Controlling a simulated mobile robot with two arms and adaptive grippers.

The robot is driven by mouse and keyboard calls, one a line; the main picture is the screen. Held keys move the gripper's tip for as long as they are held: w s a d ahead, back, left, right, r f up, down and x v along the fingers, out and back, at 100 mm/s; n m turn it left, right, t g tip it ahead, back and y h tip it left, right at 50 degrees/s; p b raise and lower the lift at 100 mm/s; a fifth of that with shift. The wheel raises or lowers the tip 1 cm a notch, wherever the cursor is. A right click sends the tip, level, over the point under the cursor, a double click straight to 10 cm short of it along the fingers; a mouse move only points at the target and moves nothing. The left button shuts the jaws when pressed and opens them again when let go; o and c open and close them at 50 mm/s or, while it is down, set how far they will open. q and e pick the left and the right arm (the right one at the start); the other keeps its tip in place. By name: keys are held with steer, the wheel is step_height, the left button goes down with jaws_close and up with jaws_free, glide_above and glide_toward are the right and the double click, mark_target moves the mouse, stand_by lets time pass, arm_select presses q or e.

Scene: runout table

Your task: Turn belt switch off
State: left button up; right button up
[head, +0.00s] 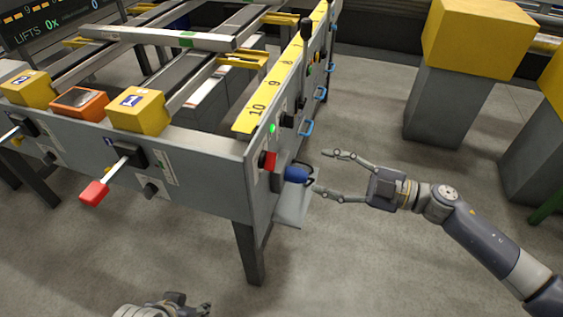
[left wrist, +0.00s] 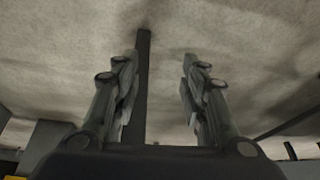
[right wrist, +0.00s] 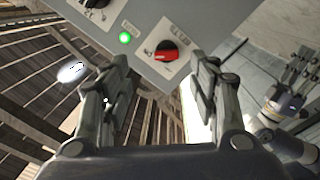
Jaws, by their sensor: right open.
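A red rotary switch (head: 267,160) sits on the grey end panel of the table, below a lit green lamp (head: 272,128). In the right wrist view the red knob (right wrist: 167,51) is on a black round base, with the green lamp (right wrist: 125,37) to its left. Its label is too small to read surely. My right gripper (head: 320,171) is open and empty, to the right of the panel and apart from the switch. It also shows open in the right wrist view (right wrist: 163,75). My left gripper (left wrist: 160,65) is open and empty, low over the floor.
A blue object (head: 297,174) sits by a small grey shelf (head: 292,208) below the switch panel. Blue handles (head: 306,128) stick out along the table side. A red-tipped lever (head: 94,193) juts from the front. Yellow blocks on grey pedestals (head: 438,105) stand right. Floor between is clear.

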mark_target(275, 162)
steer(key=shift+n+g, duration=0.5)
steer(key=x, duration=0.6)
steer(key=s+x, duration=0.1)
steer(key=x, duration=0.3)
steer(key=shift+a+r+b, duration=0.1)
steer(key=shift+r+b, duration=0.15)
steer(key=shift+b, duration=0.15)
arm_select(q)
steer(key=shift+w+d+r+t+h, duration=0.1)
steer(key=shift+w+d+r+t, duration=0.1)
steer(key=shift+w+r+t, duration=0.35)
steer(key=shift+w+d+r+t+h, duration=0.1)
steer(key=shift+w+d+r+t, duration=0.15)
steer(key=shift+w, duration=0.65)
steer(key=shift+w+d+r+t+h, duration=0.1)
steer(key=shift+w+d+r+t, duration=0.1)
steer(key=shift+w+r+t, duration=0.35)
arm_select(e)
steer(key=shift+w+a, duration=0.2)
steer(key=shift+a, duration=0.4)
arm_select(q)
steer(key=shift+w+f, duration=0.15)
arm_select(e)
steer(key=c, duration=1.1)
